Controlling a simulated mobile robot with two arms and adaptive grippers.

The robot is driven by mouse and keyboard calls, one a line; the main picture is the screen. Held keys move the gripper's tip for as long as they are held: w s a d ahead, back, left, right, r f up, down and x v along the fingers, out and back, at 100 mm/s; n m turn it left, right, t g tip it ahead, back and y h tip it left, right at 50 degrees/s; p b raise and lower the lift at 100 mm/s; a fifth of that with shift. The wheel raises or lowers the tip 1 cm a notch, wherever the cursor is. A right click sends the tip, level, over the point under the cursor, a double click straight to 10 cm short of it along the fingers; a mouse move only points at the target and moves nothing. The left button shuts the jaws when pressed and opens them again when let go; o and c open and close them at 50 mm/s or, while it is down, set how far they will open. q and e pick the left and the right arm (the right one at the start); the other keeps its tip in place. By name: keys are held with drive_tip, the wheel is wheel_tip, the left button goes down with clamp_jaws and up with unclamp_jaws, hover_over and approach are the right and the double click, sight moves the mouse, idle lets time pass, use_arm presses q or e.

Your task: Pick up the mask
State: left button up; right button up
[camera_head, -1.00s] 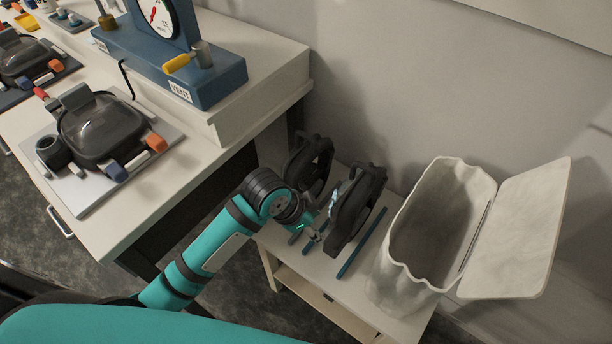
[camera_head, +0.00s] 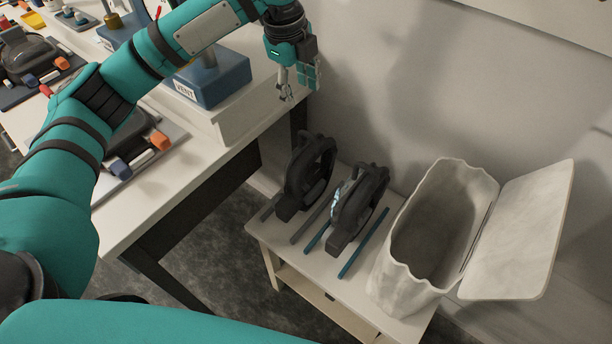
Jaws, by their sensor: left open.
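Two dark grey, ring-shaped items that look like masks stand on the small white side table. The left one (camera_head: 296,190) rests between a pair of grey rails. The right one (camera_head: 366,197), with a shiny bluish patch on its left side, rests between a pair of blue rails. I cannot tell which one is the task's mask. My left gripper (camera_head: 297,90) is open and empty, pointing down, above and to the left of both items and clear of them. It hangs near the right end of the bench. My right gripper is not in view.
A pale open bag-like bin (camera_head: 400,283) with a raised flat lid (camera_head: 520,235) stands at the right of the side table. The white bench (camera_head: 180,182) on the left carries a blue VENT block (camera_head: 222,82) and several devices. A wall closes the back.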

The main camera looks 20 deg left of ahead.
sight(307, 134)
use_arm(q)
drive_tip(key=f, duration=0.3)
drive_tip(key=w+f, duration=0.1)
drive_tip(key=f, duration=0.3)
drive_tip(key=w+f, duration=0.1)
drive_tip(key=f, duration=0.3)
drive_tip(key=shift+w+d+f+p, duration=0.1)
drive_tip(key=shift+d+p, duration=0.3)
drive_tip(key=f, duration=0.2)
drive_tip(key=w+f+p, duration=0.1)
drive_tip(key=f, duration=0.2)
clamp_jaws()
